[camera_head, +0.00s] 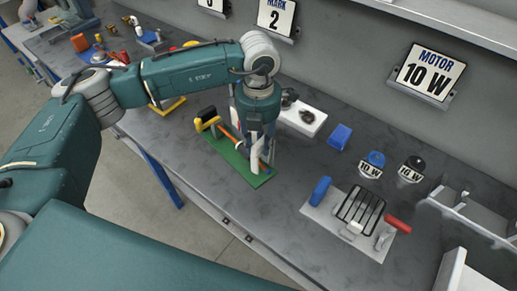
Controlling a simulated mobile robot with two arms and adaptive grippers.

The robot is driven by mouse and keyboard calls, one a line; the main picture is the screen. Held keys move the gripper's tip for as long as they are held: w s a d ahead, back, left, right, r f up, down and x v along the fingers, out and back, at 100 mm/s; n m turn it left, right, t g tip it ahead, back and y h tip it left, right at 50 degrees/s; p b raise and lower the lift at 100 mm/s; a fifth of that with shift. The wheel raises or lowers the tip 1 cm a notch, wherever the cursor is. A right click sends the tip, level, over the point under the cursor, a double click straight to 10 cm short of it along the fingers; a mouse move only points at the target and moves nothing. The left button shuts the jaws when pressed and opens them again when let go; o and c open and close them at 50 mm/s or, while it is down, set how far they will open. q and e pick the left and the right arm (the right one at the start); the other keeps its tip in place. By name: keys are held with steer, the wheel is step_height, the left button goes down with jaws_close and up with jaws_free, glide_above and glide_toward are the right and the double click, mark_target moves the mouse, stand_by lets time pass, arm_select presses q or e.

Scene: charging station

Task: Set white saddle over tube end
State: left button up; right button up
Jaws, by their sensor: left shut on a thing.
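My left gripper (257,142) points down over the right part of a green board (226,152) on the bench. It is shut on a small white piece (256,156), which looks like the white saddle. An orange tube (229,131) runs along the board toward the gripper. The tube end is hidden behind the gripper, so I cannot tell whether the saddle touches it. A yellow and black holder (207,121) stands at the board's left end. My right gripper is out of view.
Right of the board are a white tray (303,117) with dark parts, a blue block (340,136), a blue-capped jar (372,163), a black-capped jar (412,168) and a grey fixture (380,243) with blue and red handles. Colourful fittings (112,48) lie far left. The bench front is mostly clear.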

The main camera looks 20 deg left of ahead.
arm_select(q)
step_height(320, 180, down, 4)
steer(key=shift+r+p, duration=0.2)
steer(key=shift+p, duration=0.3)
steer(key=shift+f, duration=0.4)
steer(key=shift+f, duration=0.1)
steer(key=o, duration=1.1)
steer(key=shift+o, duration=0.2)
